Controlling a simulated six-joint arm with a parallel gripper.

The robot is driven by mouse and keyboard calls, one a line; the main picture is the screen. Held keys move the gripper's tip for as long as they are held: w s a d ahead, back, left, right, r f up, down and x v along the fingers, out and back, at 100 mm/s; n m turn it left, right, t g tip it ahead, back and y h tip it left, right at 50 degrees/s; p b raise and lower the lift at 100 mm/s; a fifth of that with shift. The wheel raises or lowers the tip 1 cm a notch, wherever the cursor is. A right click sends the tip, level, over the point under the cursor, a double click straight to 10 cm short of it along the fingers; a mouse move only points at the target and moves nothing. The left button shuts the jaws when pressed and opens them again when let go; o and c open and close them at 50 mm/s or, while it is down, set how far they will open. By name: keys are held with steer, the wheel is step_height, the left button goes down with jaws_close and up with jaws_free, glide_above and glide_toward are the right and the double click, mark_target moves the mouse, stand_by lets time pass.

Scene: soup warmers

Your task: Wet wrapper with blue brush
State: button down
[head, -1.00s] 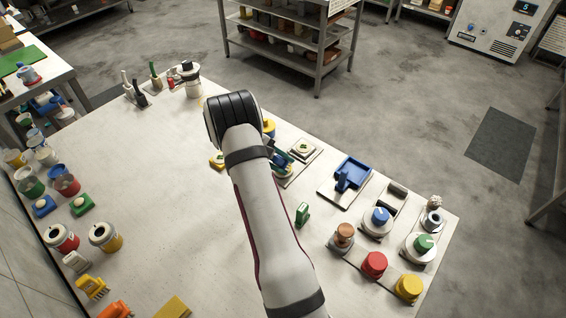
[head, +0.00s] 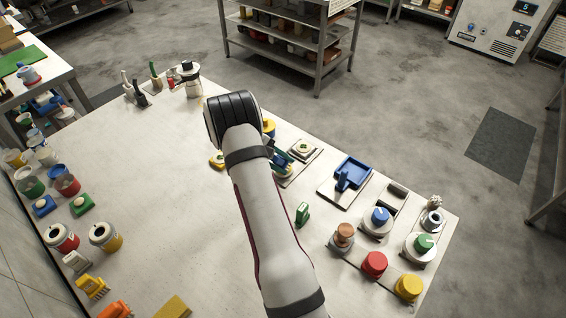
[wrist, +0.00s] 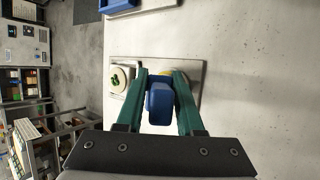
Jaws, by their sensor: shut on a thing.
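My gripper (wrist: 160,84) has green fingers and is shut on a blue block-like piece, which looks like the blue brush's handle (wrist: 160,104). The brush's lower end is hidden beneath the handle. A pale round piece with green bits on it, which looks like the wrapper (wrist: 120,80), lies on a grey board just left of the fingers in the wrist view. In the head view the wrapper (head: 303,148) is just right of my gripper (head: 284,160), which is partly hidden by my arm. I cannot tell whether the brush touches anything.
A blue tray (head: 357,168) stands right of the wrapper's board. Dials and red and yellow knobs (head: 374,264) fill the table's right corner. A small green item (head: 303,212) stands near my arm. Cups and jars line the left edge. The table's middle left is clear.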

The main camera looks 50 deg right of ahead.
mark_target(283, 160)
steer(key=shift+r, duration=3.45)
steer(key=shift+w+a+r, duration=0.15)
steer(key=shift+a+r, duration=0.05)
steer(key=w+a+r+n+t+h, duration=0.1)
steer(key=w+a+r+n+t, duration=0.4)
steer(key=a+r, duration=0.35)
steer(key=w+a+r+n+t, duration=0.2)
steer(key=w+a+r+n, duration=0.35)
steer(key=a+r, duration=0.3)
steer(key=s+a+r+n+t+y, duration=0.2)
steer(key=a+r+n, duration=0.3)
steer(key=a, duration=0.4)
steer(key=s+a+r+n+t+y, duration=0.2)
steer(key=a+r+n+t+y, duration=0.1)
steer(key=a+r+n, duration=0.3)
step_height(283, 160, up, 2)
steer(key=a, duration=0.3)
